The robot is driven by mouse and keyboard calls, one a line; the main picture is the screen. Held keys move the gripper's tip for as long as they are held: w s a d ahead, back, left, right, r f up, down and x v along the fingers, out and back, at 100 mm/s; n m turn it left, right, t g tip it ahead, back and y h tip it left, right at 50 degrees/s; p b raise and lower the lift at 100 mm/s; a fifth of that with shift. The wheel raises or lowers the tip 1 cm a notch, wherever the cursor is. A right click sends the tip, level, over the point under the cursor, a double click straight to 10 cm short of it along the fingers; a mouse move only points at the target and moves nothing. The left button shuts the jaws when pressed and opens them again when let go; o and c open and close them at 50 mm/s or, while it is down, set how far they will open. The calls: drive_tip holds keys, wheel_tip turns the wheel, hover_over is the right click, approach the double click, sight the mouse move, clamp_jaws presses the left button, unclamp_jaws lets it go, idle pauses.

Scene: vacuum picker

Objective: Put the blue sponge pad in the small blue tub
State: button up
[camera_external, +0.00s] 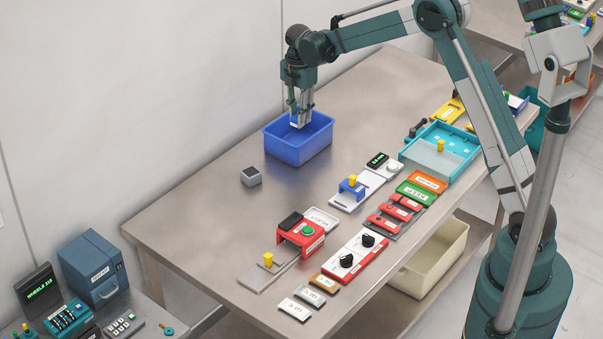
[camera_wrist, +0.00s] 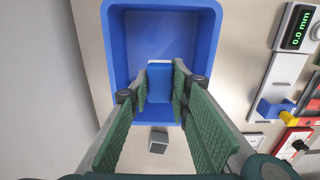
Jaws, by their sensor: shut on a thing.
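The small blue tub (camera_external: 297,153) stands on the table, and it also shows in the wrist view (camera_wrist: 115,50). My gripper (camera_external: 300,120) points down over the tub's opening, its fingertips near the rim height. In the wrist view my gripper (camera_wrist: 161,88) is shut on the blue sponge pad (camera_wrist: 160,80), held between the two green ridged finger pads. The pad lies over the tub's near part in that view. I cannot tell how far it is above the tub floor. In the external view the pad is mostly hidden by the fingers.
A small grey cube (camera_external: 251,176) sits on the table (camera_external: 205,215) in front of the tub; it also shows in the wrist view (camera_wrist: 158,141). Coloured controls and a teal tray (camera_external: 440,152) line the table's right side. A wall rises on the left.

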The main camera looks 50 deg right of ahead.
drive_tip(key=shift+f, duration=2.6)
drive_tip(key=shift+f, duration=0.15)
drive_tip(key=shift+f, duration=1.75)
drive_tip(key=shift+f, duration=0.15)
drive_tip(key=o, duration=0.7)
drive_tip(key=shift+o, duration=0.2)
drive_tip(key=shift+r, duration=0.2)
wheel_tip(320, 180, up, 12)
drive_tip(key=shift+f, duration=0.1)
